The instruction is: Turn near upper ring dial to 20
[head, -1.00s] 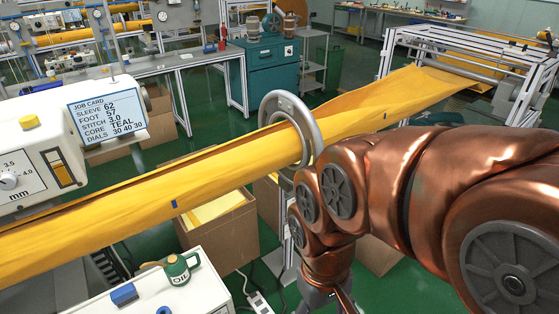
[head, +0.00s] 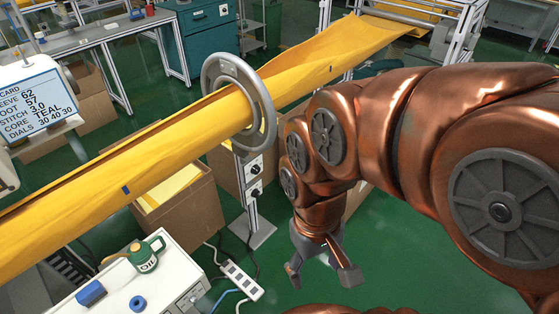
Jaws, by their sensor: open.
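A grey ring (head: 210,84) stands around the yellow felt tube (head: 160,150). A post (head: 251,210) below the ring carries two small dials with white plates and dark knobs, an upper dial (head: 255,170) and a lower dial (head: 256,191). Their settings are too small to read. A further small fitting shows at the ring's top, its kind unclear. My gripper (head: 322,279) hangs open and empty, fingers apart, lower in the picture and to the right of the post, touching nothing.
The job card (head: 35,104) reads dials 30 40 30. A cardboard box (head: 190,210) stands left of the post. A white cabinet (head: 175,270) bears an oil can (head: 146,254). A power strip (head: 241,281) and cables lie on the green floor. Floor below my gripper looks clear.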

